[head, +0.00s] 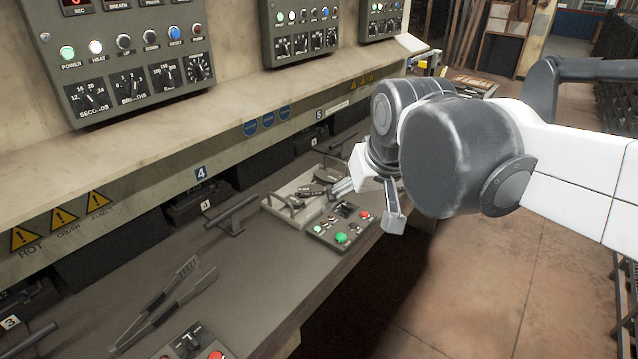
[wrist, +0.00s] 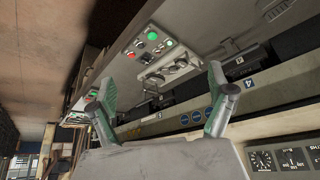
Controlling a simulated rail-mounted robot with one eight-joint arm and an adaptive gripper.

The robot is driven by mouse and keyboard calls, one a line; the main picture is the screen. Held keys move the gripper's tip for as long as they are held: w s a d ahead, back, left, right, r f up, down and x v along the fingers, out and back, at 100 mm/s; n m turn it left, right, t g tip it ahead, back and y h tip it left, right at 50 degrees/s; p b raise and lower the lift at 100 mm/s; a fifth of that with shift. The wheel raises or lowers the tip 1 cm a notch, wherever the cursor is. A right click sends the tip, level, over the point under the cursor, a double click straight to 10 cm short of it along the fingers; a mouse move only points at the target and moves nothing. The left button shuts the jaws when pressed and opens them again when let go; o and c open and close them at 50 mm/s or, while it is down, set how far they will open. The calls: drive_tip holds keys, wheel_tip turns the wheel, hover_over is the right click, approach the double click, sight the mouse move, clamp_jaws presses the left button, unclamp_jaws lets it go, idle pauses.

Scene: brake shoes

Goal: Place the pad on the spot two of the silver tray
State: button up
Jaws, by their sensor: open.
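A pale silver tray (head: 301,217) lies on the bench beyond a control box, and it also shows in the wrist view (wrist: 166,72). Dark pieces that look like pads (head: 310,190) lie in it, also seen in the wrist view (wrist: 181,67). Numbered spots on the tray are too small to make out. My gripper (head: 368,205) is open above the bench's front edge, to the right of the tray in the head view. In the wrist view its two fingers (wrist: 155,90) are wide apart with nothing between them.
A control box (head: 342,228) with green and red buttons stands close by the tray. Tongs (head: 165,305) lie at the near left of the bench. Presses with bar handles (head: 232,215) line the back under a ledge. Control panels hang above. The floor at right is open.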

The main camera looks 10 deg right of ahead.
drive_tip(key=s+f+t, duration=0.1)
drive_tip(key=s+f, duration=0.4)
drive_tip(key=s, duration=0.3)
drive_tip(key=shift+s+f, duration=0.4)
